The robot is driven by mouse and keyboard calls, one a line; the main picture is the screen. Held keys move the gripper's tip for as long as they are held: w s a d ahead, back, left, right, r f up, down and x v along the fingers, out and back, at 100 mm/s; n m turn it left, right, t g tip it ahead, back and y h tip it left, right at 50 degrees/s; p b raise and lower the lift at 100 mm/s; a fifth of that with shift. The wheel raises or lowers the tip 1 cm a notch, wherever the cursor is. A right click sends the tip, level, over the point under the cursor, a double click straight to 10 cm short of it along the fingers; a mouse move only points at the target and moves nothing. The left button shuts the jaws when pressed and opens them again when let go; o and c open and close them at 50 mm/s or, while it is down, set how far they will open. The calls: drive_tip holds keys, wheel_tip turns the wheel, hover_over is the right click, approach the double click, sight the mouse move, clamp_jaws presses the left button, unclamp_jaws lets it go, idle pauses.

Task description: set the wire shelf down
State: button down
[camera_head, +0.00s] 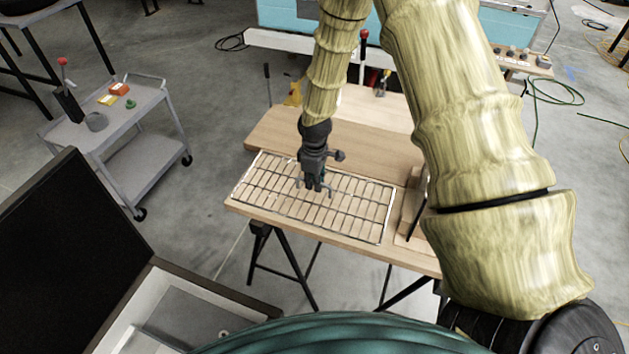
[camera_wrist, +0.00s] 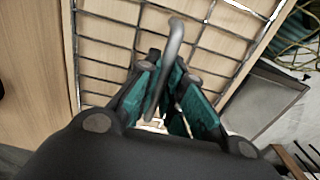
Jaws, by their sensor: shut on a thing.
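The wire shelf (camera_head: 350,208) is a flat rectangular metal grid over the near part of a wooden workbench (camera_head: 275,130) on black trestle legs. It looks about level with the wood; I cannot tell whether it touches it. My gripper (camera_head: 316,188) points down at the middle of the shelf. In the wrist view, the teal fingers of my gripper (camera_wrist: 170,80) close around a curved metal bar that stands up from the shelf (camera_wrist: 107,57). The fingers hide part of the grid.
A grey cart (camera_head: 115,130) with small coloured items stands at the left. A wooden piece (camera_head: 411,215) lies at the shelf's right. An open dark-lidded box (camera_head: 160,310) is at the near left. Bare wood lies beyond the shelf.

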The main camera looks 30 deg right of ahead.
drive_tip(key=c, duration=1.5)
unclamp_jaws()
drive_tip(key=shift+f, duration=0.1)
drive_tip(key=shift+c, duration=0.2)
wheel_tip(320, 180, up, 12)
drive_tip(key=b, duration=0.4)
drive_tip(key=shift+r, duration=0.2)
